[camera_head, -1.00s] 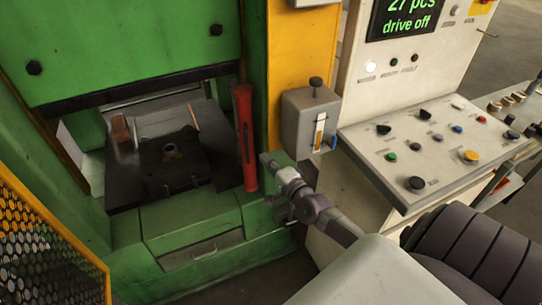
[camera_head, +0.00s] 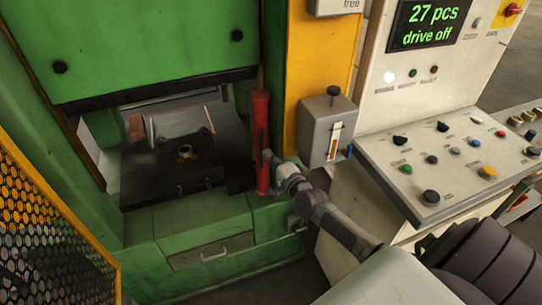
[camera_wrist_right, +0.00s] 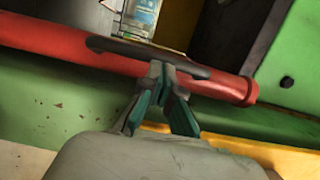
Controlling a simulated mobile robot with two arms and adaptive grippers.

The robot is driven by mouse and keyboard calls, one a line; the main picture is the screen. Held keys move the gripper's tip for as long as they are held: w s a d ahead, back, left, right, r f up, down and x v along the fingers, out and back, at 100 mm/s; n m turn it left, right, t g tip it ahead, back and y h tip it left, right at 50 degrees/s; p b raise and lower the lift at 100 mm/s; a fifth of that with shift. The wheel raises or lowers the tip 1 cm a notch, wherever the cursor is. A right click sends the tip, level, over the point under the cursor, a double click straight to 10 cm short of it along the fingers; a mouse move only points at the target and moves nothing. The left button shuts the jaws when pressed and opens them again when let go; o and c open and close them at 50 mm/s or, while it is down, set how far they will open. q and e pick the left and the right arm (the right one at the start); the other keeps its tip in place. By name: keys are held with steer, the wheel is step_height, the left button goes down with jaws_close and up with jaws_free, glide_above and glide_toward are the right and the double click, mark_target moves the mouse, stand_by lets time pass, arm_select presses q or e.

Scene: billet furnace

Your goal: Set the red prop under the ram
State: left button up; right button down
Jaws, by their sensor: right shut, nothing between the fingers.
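The red prop (camera_head: 260,130) stands upright at the right side of the green press opening, beside the dark die block (camera_head: 187,165). The large green slab, seemingly the ram (camera_head: 150,40), hangs above the opening. My right gripper (camera_head: 270,158) is at the lower half of the prop, on its right. In the right wrist view the prop (camera_wrist_right: 60,50) runs across the picture with a dark grip along its middle. There my gripper's fingertips (camera_wrist_right: 164,70) are together at the grip with nothing held; whether they touch it is unclear. My left gripper is not in view.
A grey box with a lever (camera_head: 325,128) sits on the yellow post right of the prop. A control panel with several buttons (camera_head: 445,160) is at the right. A yellow mesh guard (camera_head: 50,235) stands at the left front.

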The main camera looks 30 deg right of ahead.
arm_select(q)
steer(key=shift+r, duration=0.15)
arm_select(e)
steer(key=shift+w+a, duration=0.1)
steer(key=shift+a, duration=0.35)
